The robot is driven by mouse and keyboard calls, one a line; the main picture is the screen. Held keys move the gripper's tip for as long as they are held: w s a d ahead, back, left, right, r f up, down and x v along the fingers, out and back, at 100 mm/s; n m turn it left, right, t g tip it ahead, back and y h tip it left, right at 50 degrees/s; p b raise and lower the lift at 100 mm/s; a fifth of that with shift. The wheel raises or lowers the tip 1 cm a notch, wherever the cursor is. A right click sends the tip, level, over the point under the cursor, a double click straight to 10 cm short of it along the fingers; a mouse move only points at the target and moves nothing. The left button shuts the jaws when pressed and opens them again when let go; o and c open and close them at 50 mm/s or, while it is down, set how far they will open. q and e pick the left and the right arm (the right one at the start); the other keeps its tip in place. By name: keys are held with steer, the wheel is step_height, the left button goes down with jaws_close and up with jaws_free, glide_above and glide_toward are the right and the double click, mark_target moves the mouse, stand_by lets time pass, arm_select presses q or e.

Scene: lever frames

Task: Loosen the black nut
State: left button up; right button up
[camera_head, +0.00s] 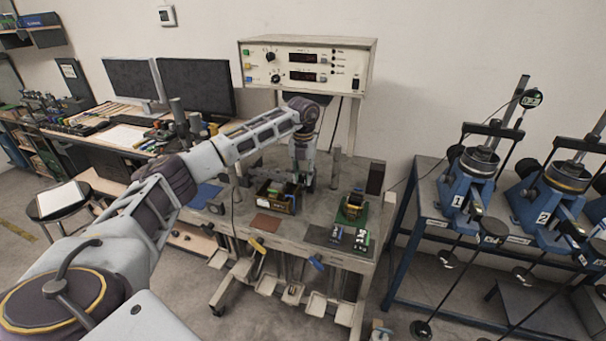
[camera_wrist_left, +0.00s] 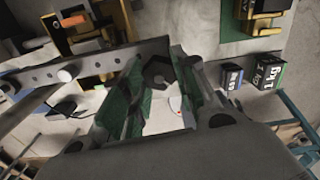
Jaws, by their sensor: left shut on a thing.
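My left gripper (camera_head: 306,183) reaches down over the workbench, near the back of the middle of its top. In the left wrist view its two green-padded fingers (camera_wrist_left: 155,95) stand on either side of a dark, six-sided black nut (camera_wrist_left: 158,73). The gripper is shut on the nut. Part of the nut's outline is hidden by the fingers, and what lies under it cannot be made out. In the head view the nut does not show clearly. My right gripper is not in view.
The workbench (camera_head: 268,225) carries a dark bin (camera_head: 278,203) with small parts, a green-based fixture (camera_head: 351,208) and small labelled blocks (camera_head: 361,240). A white instrument box (camera_head: 305,66) stands above the back. Blue numbered machines (camera_head: 468,182) stand on a rack at right.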

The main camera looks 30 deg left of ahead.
arm_select(q)
steer(key=shift+r+n, duration=0.15)
steer(key=shift+n, duration=0.65)
steer(key=shift+w, duration=0.1)
steer(key=o, duration=1)
steer(key=shift+r, duration=5.9)
